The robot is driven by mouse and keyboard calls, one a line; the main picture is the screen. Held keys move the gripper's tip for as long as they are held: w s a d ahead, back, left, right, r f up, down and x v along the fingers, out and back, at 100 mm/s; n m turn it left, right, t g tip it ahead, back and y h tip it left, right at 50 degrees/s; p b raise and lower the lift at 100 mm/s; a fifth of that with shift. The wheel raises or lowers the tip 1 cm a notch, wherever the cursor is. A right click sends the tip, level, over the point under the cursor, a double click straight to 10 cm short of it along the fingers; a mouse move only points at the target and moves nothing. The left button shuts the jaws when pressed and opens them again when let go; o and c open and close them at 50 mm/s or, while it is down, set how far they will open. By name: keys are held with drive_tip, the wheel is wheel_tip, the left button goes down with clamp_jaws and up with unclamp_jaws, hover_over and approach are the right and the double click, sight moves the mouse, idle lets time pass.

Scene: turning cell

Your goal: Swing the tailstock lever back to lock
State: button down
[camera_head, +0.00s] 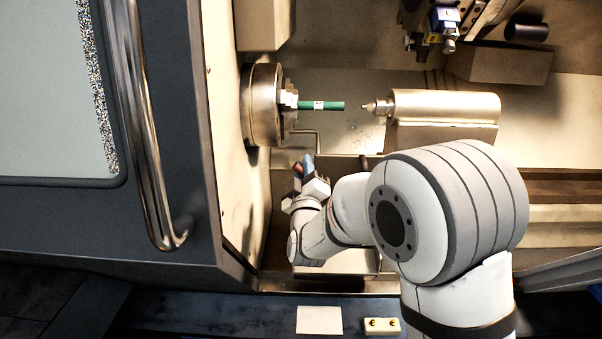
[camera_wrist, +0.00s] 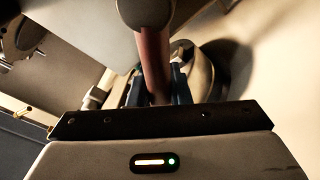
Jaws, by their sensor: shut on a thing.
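The tailstock (camera_head: 445,108) is a pale metal block with a pointed centre aimed left at a green bar (camera_head: 322,105) in the chuck (camera_head: 264,104). My gripper (camera_head: 304,168) is below the chuck, left of the tailstock. In the wrist view my gripper's dark fingers (camera_wrist: 156,90) are shut on a reddish-brown rod (camera_wrist: 153,55), one finger on each side. The rod's upper end meets a rounded grey part (camera_wrist: 146,10). A small reddish piece (camera_head: 297,170) shows at the fingers in the head view. No handle plainly joined to the tailstock shows, so I cannot tell whether this rod is its lever.
A thin bent rod (camera_head: 318,142) is just above my gripper. The tool turret (camera_head: 443,22) hangs at the top. The door with its metal handle (camera_head: 146,120) stands at left. A pale plate (camera_head: 319,319) and a small block (camera_head: 382,326) lie at the front.

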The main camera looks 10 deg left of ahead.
drive_tip(key=c, duration=1.3)
unclamp_jaws()
drive_tip(key=shift+a, duration=0.25)
drive_tip(key=shift+c, duration=0.2)
drive_tip(key=shift+s, duration=0.1)
drive_tip(key=v, duration=0.7)
drive_tip(key=shift+s+d+f, duration=0.15)
drive_tip(key=shift+s, duration=0.15)
drive_tip(key=shift+c, duration=0.5)
